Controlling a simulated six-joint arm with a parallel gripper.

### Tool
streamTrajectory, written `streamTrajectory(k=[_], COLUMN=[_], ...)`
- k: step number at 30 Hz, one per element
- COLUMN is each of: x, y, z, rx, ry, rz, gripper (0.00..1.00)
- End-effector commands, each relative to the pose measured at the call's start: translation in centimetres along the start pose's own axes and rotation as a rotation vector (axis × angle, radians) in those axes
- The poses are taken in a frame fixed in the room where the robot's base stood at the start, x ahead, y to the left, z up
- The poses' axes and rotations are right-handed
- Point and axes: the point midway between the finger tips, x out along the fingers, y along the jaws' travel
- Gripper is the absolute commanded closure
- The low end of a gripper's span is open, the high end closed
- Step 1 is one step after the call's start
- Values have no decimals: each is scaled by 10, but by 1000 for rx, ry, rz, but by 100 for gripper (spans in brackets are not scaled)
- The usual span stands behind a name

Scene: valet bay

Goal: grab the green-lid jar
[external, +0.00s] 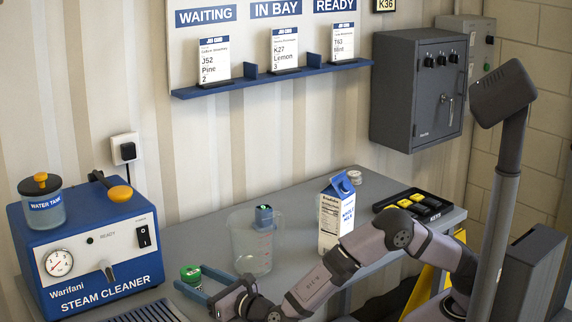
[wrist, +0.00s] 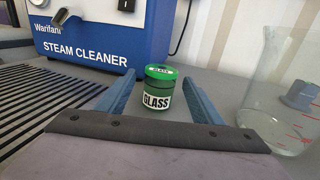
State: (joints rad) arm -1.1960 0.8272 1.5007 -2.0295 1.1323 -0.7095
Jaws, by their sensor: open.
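The green-lid jar (wrist: 158,92) stands upright on the grey bench in the wrist view, with a label reading GLASS. It also shows in the external view (external: 190,274), in front of the steam cleaner's right side. My gripper (wrist: 160,92) is open, with its blue fingers on either side of the jar in the wrist view. In the external view my gripper (external: 205,283) is low over the bench at the jar. I cannot tell whether either finger touches the jar.
The blue steam cleaner (external: 88,240) stands left of the jar, with a slatted grille (external: 150,312) in front. A clear measuring jug (external: 252,247) stands close on the right, then a milk carton (external: 337,212) and a key tray (external: 414,207). Bench between jug and carton is clear.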

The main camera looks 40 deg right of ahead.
Motion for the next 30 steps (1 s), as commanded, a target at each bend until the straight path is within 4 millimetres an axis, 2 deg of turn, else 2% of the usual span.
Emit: streamTrajectory(k=[6,15,17,21,30], x=[23,26,26,26,26], y=[-1,0,0,0,0], z=[0,0,0,0,1], rx=[-1,-1,-1,0,0], ry=[0,0,0,0,-1], rz=[-1,0,0,0,0], gripper=[40,40,52,83,84])
